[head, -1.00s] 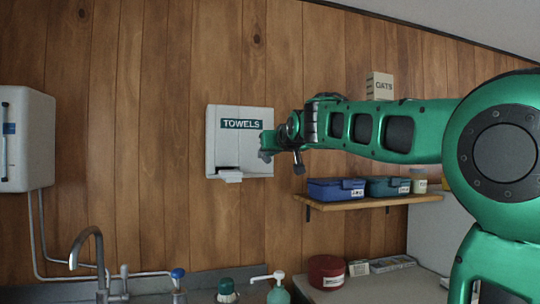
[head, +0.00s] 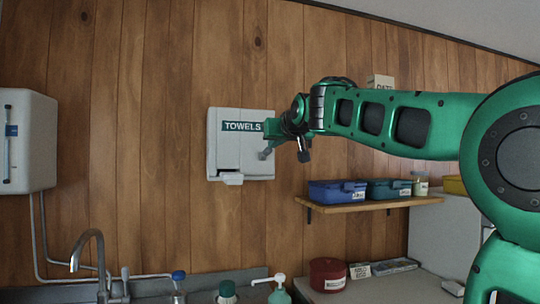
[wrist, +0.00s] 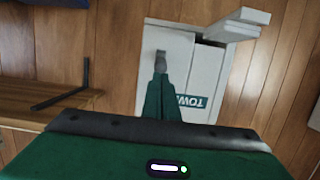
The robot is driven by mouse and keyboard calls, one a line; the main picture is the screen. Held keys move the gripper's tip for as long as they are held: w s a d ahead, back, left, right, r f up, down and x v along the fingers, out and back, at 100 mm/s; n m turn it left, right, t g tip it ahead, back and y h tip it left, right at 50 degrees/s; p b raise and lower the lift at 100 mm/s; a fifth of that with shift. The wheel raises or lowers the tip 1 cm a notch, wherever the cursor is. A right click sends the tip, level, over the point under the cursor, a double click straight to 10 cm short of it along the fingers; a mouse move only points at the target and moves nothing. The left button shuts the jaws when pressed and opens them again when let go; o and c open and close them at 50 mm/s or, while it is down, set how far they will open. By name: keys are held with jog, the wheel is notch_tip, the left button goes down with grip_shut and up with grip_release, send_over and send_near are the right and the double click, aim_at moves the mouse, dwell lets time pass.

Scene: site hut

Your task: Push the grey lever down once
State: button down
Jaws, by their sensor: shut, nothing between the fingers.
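The white towel dispenser (head: 224,150), with a dark green TOWELS label, hangs on the wood wall. A pale grey lever (head: 231,178) sticks out at its lower front, below a dark slot. It also shows in the wrist view (wrist: 234,27) at the upper right, looking undepressed. My gripper (head: 266,153) is shut and empty. Its fingertips overlap the dispenser's right side in the head view, above and right of the lever. In the wrist view the fingertips (wrist: 161,62) lie over the dispenser face, apart from the lever; their distance from the face is unclear.
A wooden shelf (head: 370,204) with a blue box (head: 335,192), a teal box (head: 388,189) and a jar is right of the dispenser. A tap (head: 90,240) and pump bottles stand below. A white heater (head: 30,140) hangs at the left. Wall between heater and dispenser is clear.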

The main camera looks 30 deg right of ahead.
jog(key=f+v, duration=0.1)
jog(key=v, duration=0.7)
jog(key=shift+s, duration=0.4)
jog(key=shift+a+f, duration=0.1)
jog(key=shift+f, duration=0.1)
jog(key=s+d+f+m+g, duration=0.1)
jog(key=s+d+f+g, duration=0.2)
jog(key=f, duration=0.6)
jog(key=s+d+f+g, duration=0.15)
jog(key=s+f, duration=0.35)
jog(key=f, duration=0.5)
jog(key=s+d+f+m+g, duration=0.1)
jog(key=s+f+g, duration=0.25)
jog(key=f, duration=0.55)
jog(key=s+a+f+m+g+y, duration=0.2)
jog(key=s+f+g, duration=0.5)
jog(key=s+f, duration=1.3)
jog(key=s+a+y, duration=0.1)
jog(key=s+a, duration=0.1)
jog(key=s, duration=0.1)
jog(key=shift+f, duration=0.4)
